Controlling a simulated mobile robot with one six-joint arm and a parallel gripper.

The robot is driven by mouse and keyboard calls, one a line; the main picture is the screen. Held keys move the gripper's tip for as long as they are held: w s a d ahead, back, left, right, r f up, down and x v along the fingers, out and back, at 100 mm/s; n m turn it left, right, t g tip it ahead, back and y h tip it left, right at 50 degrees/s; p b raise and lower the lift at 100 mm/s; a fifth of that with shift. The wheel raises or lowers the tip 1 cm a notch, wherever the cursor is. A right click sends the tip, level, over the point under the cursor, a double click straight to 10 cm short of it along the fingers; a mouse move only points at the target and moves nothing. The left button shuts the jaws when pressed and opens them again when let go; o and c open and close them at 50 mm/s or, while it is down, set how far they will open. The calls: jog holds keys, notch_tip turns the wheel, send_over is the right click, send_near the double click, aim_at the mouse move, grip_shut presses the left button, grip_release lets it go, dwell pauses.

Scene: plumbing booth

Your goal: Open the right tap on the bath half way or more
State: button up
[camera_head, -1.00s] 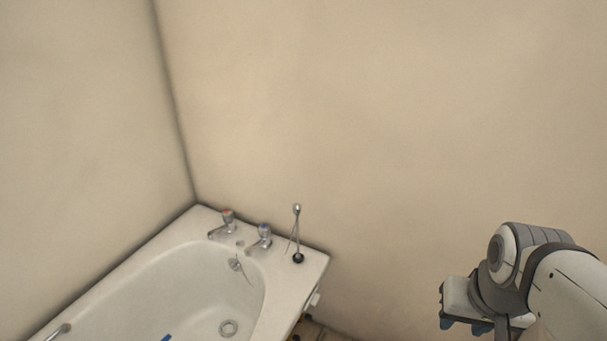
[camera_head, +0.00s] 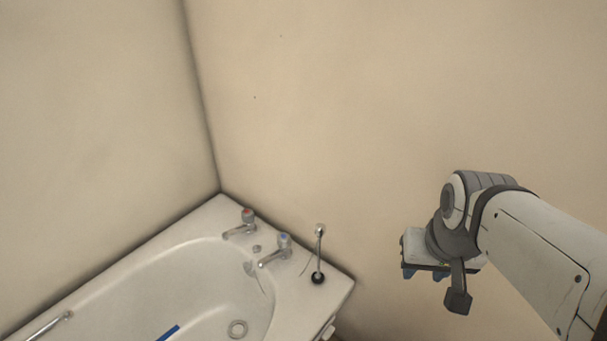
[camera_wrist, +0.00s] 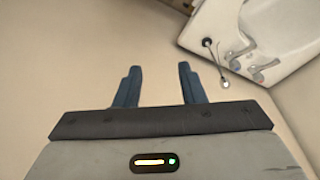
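The right tap (camera_head: 283,242) has a chrome body and a blue-marked top. It stands on the far end rim of the white bath (camera_head: 338,291). The left tap (camera_head: 247,217) with a red-marked top is beside it. In the wrist view the right tap (camera_wrist: 238,63) shows at the upper right, nearer the middle than the left tap (camera_wrist: 258,76). My gripper (camera_wrist: 158,72) has two blue fingers spread apart with nothing between them. In the head view my gripper (camera_head: 425,274) is in the air, right of the bath and apart from the taps.
A chrome upright fitting with a black base (camera_head: 318,277) stands on the rim right of the right tap. A chrome grab handle (camera_head: 50,326) is at lower left. A blue object (camera_head: 168,333) lies in the bath. Plain walls stand behind and left.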

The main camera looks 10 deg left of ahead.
jog(key=shift+o, duration=1.4)
jog(key=shift+w, duration=0.3)
jog(key=o, duration=0.4)
jog(key=w+a, duration=0.2)
jog(key=w, duration=0.1)
jog(key=w+a+f+m+b, duration=0.1)
jog(key=w+a, duration=0.1)
jog(key=w, duration=0.2)
jog(key=w+a+m+b, duration=0.1)
jog(key=w+a, duration=0.1)
jog(key=w, duration=0.2)
jog(key=shift+w+a+f+g, duration=0.2)
jog(key=shift+f+g, duration=0.15)
jog(key=shift+g, duration=0.05)
jog(key=shift+c, duration=0.2)
jog(key=m+g+b, duration=0.2)
jog(key=m+b, duration=0.3)
jog(key=m, duration=0.1)
send_over(283, 237)
notch_tip(283, 237, down, 28)
jog(key=shift+d+r, duration=0.1)
jog(key=shift+m, duration=0.3)
jog(key=shift+f, duration=4.05)
